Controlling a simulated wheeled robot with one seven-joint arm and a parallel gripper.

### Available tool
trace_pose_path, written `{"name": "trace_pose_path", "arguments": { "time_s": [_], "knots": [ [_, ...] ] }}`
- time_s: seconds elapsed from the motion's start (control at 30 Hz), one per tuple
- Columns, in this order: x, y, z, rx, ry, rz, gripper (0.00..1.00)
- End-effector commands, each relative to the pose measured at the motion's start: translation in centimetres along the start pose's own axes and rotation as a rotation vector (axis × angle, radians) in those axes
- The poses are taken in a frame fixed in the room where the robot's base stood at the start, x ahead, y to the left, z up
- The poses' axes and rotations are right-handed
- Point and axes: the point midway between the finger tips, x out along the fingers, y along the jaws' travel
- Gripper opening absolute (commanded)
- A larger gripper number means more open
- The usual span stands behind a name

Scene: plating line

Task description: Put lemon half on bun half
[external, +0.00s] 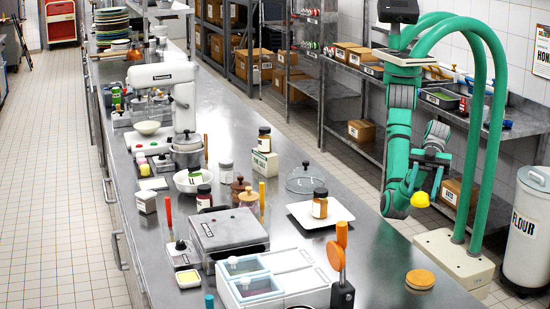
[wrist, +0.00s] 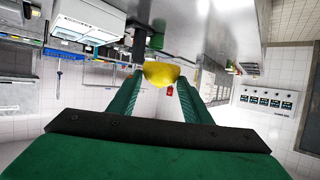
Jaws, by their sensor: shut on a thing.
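The yellow lemon half (external: 420,199) is at the end of my green arm in the external view, in the air by the right edge of the steel counter. In the wrist view the lemon half (wrist: 161,73) sits between the fingertips. My gripper (wrist: 160,84) is shut on it. The bun half (external: 420,279) looks like a round orange-brown disc lying flat on the counter near its front right corner. It is below the lemon half in the picture, and the two are apart. I cannot make out the bun half in the wrist view.
A white square plate (external: 343,212) with a brown jar (external: 320,203) stands left of the bun half. An upright orange-handled tool (external: 342,262) and a white lidded container (external: 285,292) are nearer the front. The counter around the bun half is clear.

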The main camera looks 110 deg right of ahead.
Motion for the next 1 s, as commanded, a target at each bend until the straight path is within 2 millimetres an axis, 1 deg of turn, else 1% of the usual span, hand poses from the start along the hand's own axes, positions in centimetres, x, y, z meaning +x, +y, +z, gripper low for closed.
{"name": "trace_pose_path", "arguments": {
  "time_s": [0.03, 0.1, 0.2, 0.33, 0.4, 0.47, 0.57, 0.93, 1.0],
  "knots": [
    [-0.5, -0.1, 1.6, -0.002, -0.003, 0.000, 0.22],
    [-1.2, -0.3, 3.4, -0.001, -0.003, -0.001, 0.22],
    [-2.1, -0.5, 5.3, -0.002, -0.001, -0.004, 0.22],
    [-3.0, -0.7, 7.0, -0.002, 0.000, -0.004, 0.22],
    [-3.2, -0.7, 7.4, -0.002, 0.001, -0.004, 0.22],
    [-2.9, -0.8, 7.6, -0.002, 0.000, -0.004, 0.22],
    [-1.6, -1.1, 7.8, -0.004, -0.001, -0.002, 0.22],
    [6.6, -3.2, 8.0, -0.005, -0.001, -0.003, 0.22],
    [8.0, -3.4, 9.1, -0.005, -0.003, -0.003, 0.22]
  ]
}}
